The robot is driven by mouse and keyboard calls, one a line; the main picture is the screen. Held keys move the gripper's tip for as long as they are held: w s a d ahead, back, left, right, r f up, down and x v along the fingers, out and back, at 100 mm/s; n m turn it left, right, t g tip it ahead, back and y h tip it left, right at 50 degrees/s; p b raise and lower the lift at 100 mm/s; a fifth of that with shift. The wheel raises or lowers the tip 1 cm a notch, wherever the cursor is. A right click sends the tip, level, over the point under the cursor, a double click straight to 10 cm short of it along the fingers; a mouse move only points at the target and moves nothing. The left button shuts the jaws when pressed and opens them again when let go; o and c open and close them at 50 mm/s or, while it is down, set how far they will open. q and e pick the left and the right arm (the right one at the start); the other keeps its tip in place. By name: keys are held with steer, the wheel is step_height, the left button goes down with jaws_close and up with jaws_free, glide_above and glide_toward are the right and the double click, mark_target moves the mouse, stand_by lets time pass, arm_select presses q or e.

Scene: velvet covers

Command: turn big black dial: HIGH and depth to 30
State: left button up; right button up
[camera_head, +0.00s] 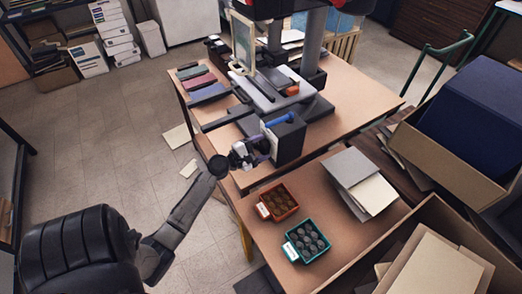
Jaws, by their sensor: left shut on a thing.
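A foil-stamping style machine stands on the wooden table, with a dark control box (289,140) at its near end. My left gripper (260,152) is at the left face of this box, shut on what appears to be the big black dial, which the fingers hide. The dial's markings and any depth reading are too small or hidden to read. A blue handle-like part (280,119) lies along the top of the box. My right gripper is not in view.
A red tray (278,203) and a green tray (306,242) of dark round pieces sit on the near table. Pale boards (361,184) lie right of them. Coloured covers (199,83) lie at the table's left. Open cartons (443,165) crowd the right.

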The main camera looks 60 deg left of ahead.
arm_select(q)
steer(key=m+b, duration=0.2)
steer(key=m, duration=0.1)
steer(key=m+b, duration=0.1)
steer(key=m, duration=0.2)
steer(key=shift+f+m+b, duration=0.2)
steer(key=shift+m+b, duration=0.1)
steer(key=shift+b, duration=0.05)
steer(key=m+b, duration=0.1)
steer(key=m, duration=0.1)
steer(key=shift+m, duration=0.4)
steer(key=m+b, duration=0.1)
steer(key=m, duration=0.1)
steer(key=shift+m, duration=0.3)
steer(key=m, duration=0.2)
steer(key=shift+r+m, duration=0.15)
steer(key=shift+m, duration=0.15)
steer(key=shift+m+p, duration=0.6)
steer(key=shift+m, duration=1.2)
steer(key=o, duration=0.9)
steer(key=shift+o, duration=0.2)
